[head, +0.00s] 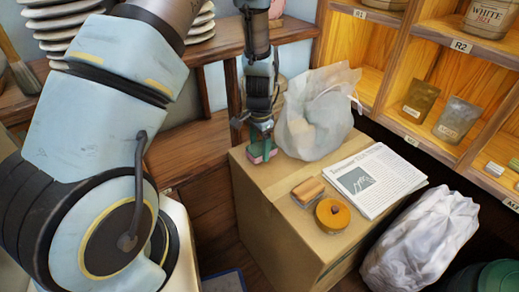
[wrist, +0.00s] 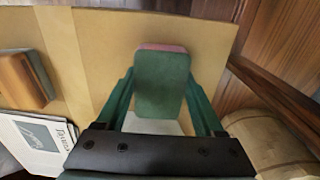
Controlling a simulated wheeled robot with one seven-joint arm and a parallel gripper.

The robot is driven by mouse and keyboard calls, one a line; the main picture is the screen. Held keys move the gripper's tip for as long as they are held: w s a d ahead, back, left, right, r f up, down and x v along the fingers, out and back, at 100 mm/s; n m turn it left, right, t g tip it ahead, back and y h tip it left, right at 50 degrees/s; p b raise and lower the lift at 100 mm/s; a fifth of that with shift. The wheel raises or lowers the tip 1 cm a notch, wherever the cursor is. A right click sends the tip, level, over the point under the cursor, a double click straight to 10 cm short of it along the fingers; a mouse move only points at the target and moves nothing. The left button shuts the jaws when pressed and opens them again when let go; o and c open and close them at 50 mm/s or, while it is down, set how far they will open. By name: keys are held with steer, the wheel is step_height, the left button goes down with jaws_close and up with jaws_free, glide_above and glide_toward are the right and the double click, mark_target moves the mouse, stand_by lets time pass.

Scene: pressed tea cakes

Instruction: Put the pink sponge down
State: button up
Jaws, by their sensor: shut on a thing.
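The sponge is pink with a green face. My gripper (head: 262,138) is shut on the pink sponge (head: 263,156) over the back left corner of the cardboard box (head: 280,222). In the wrist view the sponge (wrist: 162,88) sits between the two green fingers of my gripper (wrist: 162,100), its green face towards the camera and a pink edge at the far end. The tan box top (wrist: 95,60) shows behind it. I cannot tell whether the sponge touches the box top.
On the box are a clear plastic bag (head: 314,125), a newspaper (head: 385,185), an orange-brown block (head: 308,191) and a round orange roll (head: 333,214). A wooden shelf (head: 420,145) with pouches stands at the right. A white sack (head: 420,240) is beside the box. The box's front left top is clear.

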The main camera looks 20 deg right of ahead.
steer(key=shift+f, duration=0.6)
steer(key=shift+f, duration=0.2)
steer(key=o, duration=1.5)
steer(key=shift+r, duration=0.1)
steer(key=shift+c, duration=0.2)
